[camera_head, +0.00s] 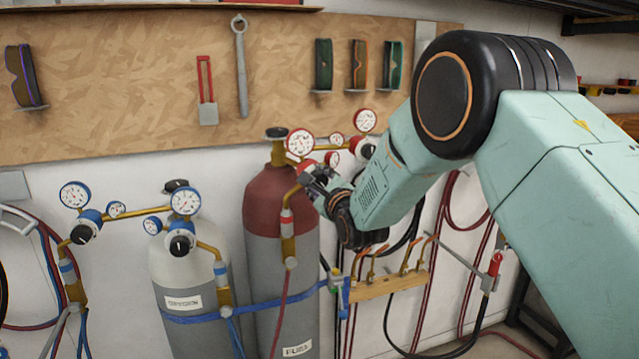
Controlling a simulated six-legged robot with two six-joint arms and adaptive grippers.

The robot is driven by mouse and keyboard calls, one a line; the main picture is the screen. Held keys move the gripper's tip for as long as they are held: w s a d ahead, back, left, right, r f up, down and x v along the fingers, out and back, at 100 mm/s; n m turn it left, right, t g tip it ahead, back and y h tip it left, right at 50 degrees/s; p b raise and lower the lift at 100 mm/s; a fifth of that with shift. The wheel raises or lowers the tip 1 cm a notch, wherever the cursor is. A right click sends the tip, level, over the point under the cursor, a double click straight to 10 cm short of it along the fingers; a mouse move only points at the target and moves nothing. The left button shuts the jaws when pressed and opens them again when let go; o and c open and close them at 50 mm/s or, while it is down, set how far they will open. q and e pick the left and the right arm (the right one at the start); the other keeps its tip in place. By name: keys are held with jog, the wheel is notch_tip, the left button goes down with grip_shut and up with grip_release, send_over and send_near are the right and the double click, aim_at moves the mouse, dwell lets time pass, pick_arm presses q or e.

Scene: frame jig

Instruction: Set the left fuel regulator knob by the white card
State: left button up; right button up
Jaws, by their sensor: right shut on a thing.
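The left fuel regulator has a red-rimmed gauge (300,142) and brass pipework, beside the top of the maroon and grey fuel cylinder (265,215). My right gripper (314,178) is at this regulator, just below the gauge. I cannot pick out a white card with a setting; only white labels show on the cylinders. My left gripper is not in view.
A second red fuel regulator (363,147) sits close to the right, partly behind my arm. Blue oxygen regulators (182,240) stand at the left with a grey oxygen cylinder (172,270). A wooden torch rack (385,287) and hoses hang below my arm.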

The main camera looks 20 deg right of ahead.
jog(key=shift+r, duration=0.1)
dwell(0.3)
jog(key=o, duration=1.2)
jog(key=s, duration=1.2)
jog(key=shift+d, duration=0.2)
